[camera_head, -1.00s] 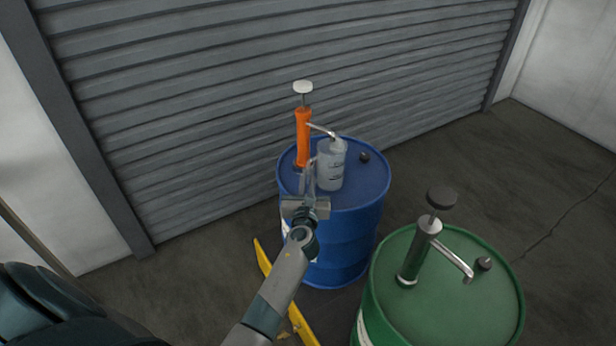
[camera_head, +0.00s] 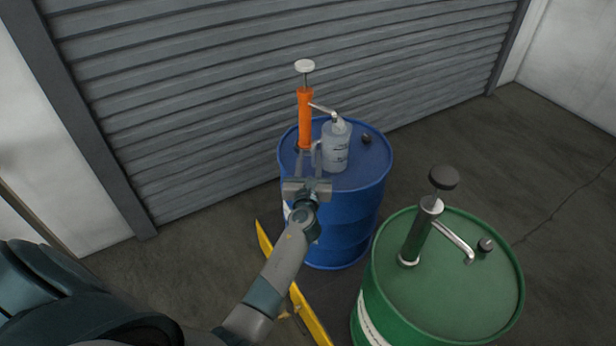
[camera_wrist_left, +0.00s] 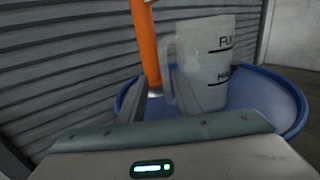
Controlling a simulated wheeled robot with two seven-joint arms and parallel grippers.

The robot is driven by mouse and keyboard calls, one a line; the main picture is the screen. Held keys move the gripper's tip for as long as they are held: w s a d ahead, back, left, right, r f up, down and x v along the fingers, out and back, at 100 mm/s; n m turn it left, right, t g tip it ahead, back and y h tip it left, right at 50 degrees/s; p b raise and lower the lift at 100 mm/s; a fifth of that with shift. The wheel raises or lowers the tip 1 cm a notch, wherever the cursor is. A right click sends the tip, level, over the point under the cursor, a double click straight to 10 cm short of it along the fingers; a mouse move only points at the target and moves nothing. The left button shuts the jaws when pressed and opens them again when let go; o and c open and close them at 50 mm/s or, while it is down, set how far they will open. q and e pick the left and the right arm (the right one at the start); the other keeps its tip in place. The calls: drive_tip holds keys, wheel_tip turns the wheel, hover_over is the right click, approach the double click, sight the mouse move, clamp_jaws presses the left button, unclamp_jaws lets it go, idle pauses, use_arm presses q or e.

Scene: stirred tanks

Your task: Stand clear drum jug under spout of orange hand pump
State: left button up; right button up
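The clear drum jug (camera_head: 337,152) stands upright on top of the blue drum, with its mouth under the spout end (camera_head: 335,116) of the orange hand pump (camera_head: 305,120). In the left wrist view the jug (camera_wrist_left: 213,62) shows printed level marks, and its handle faces my gripper. My left gripper (camera_head: 309,160) is on the near left side of the jug. Its fingers (camera_wrist_left: 155,98) are apart, with the handle between or just beyond them; contact is unclear. My right gripper is out of view.
The blue drum (camera_head: 340,215) has a dark cap (camera_head: 366,138) on its top. A green drum (camera_head: 470,300) with a dark green pump (camera_head: 420,230) stands nearer at the right. A yellow bar (camera_head: 310,320) lies on the floor. A shutter (camera_head: 200,100) is behind.

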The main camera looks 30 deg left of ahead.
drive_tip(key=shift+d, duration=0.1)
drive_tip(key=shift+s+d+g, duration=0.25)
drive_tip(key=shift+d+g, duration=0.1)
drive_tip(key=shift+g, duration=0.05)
use_arm(q)
drive_tip(key=b+v, duration=0.1)
drive_tip(key=v, duration=1.6)
drive_tip(key=shift+s, duration=0.2)
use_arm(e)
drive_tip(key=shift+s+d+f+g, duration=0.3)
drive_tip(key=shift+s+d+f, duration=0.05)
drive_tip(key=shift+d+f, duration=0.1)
use_arm(q)
drive_tip(key=shift+d, duration=0.1)
